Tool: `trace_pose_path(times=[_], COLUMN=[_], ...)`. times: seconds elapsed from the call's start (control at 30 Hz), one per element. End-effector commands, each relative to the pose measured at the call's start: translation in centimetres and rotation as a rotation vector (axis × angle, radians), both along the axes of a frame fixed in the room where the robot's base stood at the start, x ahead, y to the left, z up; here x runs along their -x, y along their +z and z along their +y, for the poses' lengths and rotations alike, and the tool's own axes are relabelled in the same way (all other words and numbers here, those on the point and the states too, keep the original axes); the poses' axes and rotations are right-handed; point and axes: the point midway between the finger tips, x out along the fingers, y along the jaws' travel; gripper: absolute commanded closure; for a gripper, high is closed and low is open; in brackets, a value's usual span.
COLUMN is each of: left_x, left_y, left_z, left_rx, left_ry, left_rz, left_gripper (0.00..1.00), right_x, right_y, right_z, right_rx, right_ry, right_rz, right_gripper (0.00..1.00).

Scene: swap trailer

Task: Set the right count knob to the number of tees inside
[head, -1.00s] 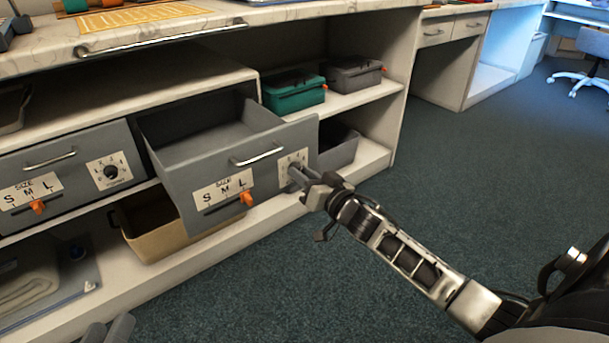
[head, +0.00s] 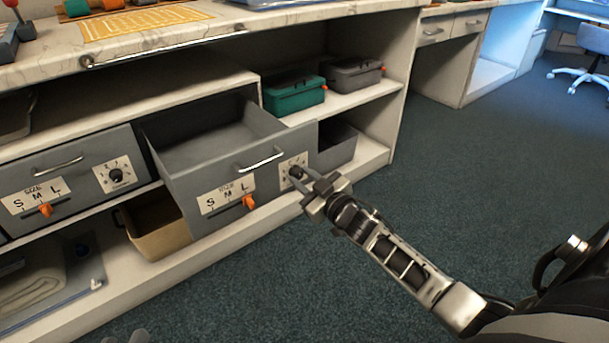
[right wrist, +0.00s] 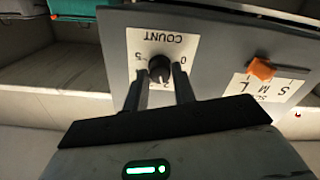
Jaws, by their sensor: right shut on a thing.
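The right drawer (head: 240,170) is pulled open, and the visible part of its inside looks bare; I see no tees. Its front carries a COUNT dial with a black count knob (right wrist: 160,67), upside down in the right wrist view. My right gripper (head: 303,179) is shut on this knob, one finger on each side. The knob's pale mark points to the dial's lower side in that view, near what looks like a 2. The fingers partly hide the numbers. My left gripper (head: 138,337) barely shows at the bottom edge, away from the drawers; its jaws are unclear.
An orange SIZE slider (head: 249,202) is on the same drawer front, near L. A shut drawer (head: 75,180) with its own knob and slider is at left. Green (head: 294,94) and grey (head: 352,76) boxes stand on the shelf; a tan bin (head: 158,226) is below.

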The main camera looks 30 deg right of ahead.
Motion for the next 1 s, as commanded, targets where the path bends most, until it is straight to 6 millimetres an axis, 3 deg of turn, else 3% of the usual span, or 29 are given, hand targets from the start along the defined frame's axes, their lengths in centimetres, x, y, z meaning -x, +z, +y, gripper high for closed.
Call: trace_pose_path(times=[0.6, 1.0], left_x=[-0.04, -0.04], left_y=[-0.46, -0.19], left_z=[0.27, 0.22], left_rx=[-0.050, -0.039], left_ry=[0.000, 0.002], left_rz=[0.006, 0.003], left_gripper=[0.64, 0.64], right_x=[-0.04, -0.02], right_y=[0.07, 0.05], right_z=[0.05, 0.07], right_rx=[0.568, 0.795], right_ry=[0.001, 0.001], right_rz=[-0.047, -0.065], right_gripper=[0.97, 0.97])
